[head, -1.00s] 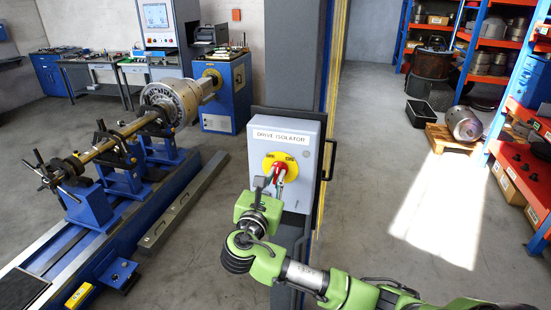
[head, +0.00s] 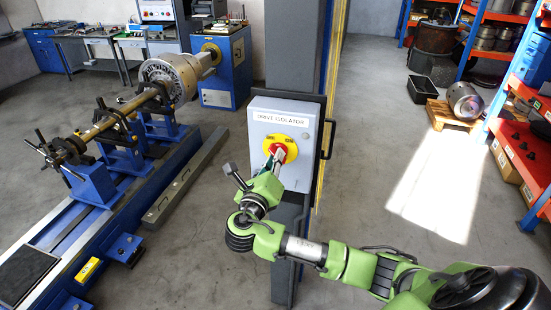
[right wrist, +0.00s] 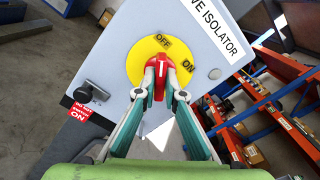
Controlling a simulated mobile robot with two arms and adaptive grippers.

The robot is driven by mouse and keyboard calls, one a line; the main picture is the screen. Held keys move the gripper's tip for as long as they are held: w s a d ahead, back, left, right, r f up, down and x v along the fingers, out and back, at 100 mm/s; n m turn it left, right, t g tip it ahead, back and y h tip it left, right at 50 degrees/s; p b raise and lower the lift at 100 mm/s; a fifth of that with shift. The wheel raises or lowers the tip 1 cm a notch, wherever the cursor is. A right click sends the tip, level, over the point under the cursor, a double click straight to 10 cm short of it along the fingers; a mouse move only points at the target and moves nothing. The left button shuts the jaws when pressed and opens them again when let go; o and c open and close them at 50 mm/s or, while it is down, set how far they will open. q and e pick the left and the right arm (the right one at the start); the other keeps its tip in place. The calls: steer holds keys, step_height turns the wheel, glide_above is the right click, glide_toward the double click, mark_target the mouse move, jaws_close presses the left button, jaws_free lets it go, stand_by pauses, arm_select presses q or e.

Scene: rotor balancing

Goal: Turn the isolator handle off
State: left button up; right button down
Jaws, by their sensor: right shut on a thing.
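The grey drive isolator box (head: 262,171) stands on a column in the middle of the head view. Its red handle (right wrist: 158,76) sits on a round yellow plate (right wrist: 143,66); the handle's white mark points up toward the OFF label in the right wrist view, with ON to its right. My right gripper (right wrist: 159,94) is shut on the red handle, one finger on each side. In the head view the gripper partly covers the handle (head: 280,152). My left gripper is not in view.
A blue balancing machine (head: 118,190) with a mounted rotor (head: 168,78) stands at left. Orange shelving (head: 520,130) is at right.

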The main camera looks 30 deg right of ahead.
steer(key=shift+n, duration=0.7)
steer(key=c, duration=2.1)
jaws_free()
steer(key=shift+c, duration=0.2)
steer(key=v, duration=1.2)
